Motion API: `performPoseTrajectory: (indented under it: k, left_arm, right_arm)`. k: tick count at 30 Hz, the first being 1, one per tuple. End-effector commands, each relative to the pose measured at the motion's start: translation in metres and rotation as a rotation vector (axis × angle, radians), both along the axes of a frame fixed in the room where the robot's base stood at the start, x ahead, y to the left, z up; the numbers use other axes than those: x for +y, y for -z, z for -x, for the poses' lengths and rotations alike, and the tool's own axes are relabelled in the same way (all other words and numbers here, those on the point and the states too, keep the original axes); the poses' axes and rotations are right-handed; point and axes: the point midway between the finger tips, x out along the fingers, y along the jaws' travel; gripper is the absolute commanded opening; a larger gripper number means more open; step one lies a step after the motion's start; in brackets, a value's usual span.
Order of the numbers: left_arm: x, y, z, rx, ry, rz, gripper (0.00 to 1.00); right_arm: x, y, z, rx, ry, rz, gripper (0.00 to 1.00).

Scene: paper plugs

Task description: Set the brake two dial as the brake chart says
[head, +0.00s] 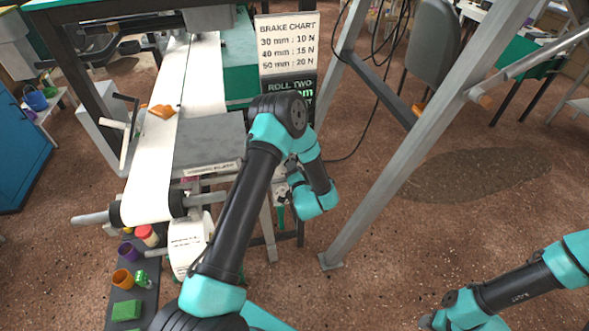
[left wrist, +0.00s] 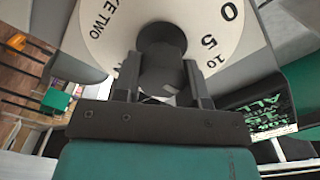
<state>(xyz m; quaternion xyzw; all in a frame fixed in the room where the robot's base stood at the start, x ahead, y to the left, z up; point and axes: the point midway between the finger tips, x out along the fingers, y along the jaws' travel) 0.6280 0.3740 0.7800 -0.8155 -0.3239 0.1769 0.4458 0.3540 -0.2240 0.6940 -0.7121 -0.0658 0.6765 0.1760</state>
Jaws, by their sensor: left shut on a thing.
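The brake chart (head: 287,45) stands at the back centre in the head view and reads 30 mm : 10 N, 40 mm : 15 N, 50 mm : 20 N. Below it a dark sign (head: 288,86) reads ROLL TWO; my arm covers most of its number. In the left wrist view the white dial (left wrist: 112,35) shows "KE TWO" and the marks 0, 5 and 10. My left gripper (left wrist: 163,85) is shut on the dial's dark knob (left wrist: 162,50). The knob's pointer is not clear. My right arm is at the lower right of the head view; its jaws cannot be made out.
A white paper belt (head: 150,170) runs over rollers left of my left arm. A grey slanted post (head: 430,130) stands to the right. Small cups, including an orange one (head: 122,278), and a green block (head: 126,310) sit at the lower left. Floor right of the post is mostly open.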

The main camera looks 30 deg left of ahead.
Motion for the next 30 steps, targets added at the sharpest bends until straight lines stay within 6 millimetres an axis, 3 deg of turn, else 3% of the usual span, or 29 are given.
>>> performPoseTrajectory:
  k: [17, 18, 25, 30]
  left_arm:
    - [-0.0002, 0.0009, 0.0004, 0.035, 0.0, -0.035, 0.15]
    - [-0.0002, 0.0009, 0.0004, 0.034, 0.0, -0.034, 0.42]
    - [-0.0001, 0.0007, 0.0002, 0.033, -0.001, -0.034, 0.64]
    - [-0.0001, 0.0005, 0.0, 0.032, 0.0, -0.034, 0.64]
  right_arm:
    - [0.0, 0.0, 0.0, 0.0, 0.0, 0.0, 0.43]
    - [0.0, 0.0, 0.0, 0.0, 0.0, 0.0, 0.43]
    - [0.0, 0.0, 0.0, 0.0, 0.0, 0.0, 0.43]
    - [0.0, 0.0, 0.0, 0.0, 0.0, 0.0, 0.43]
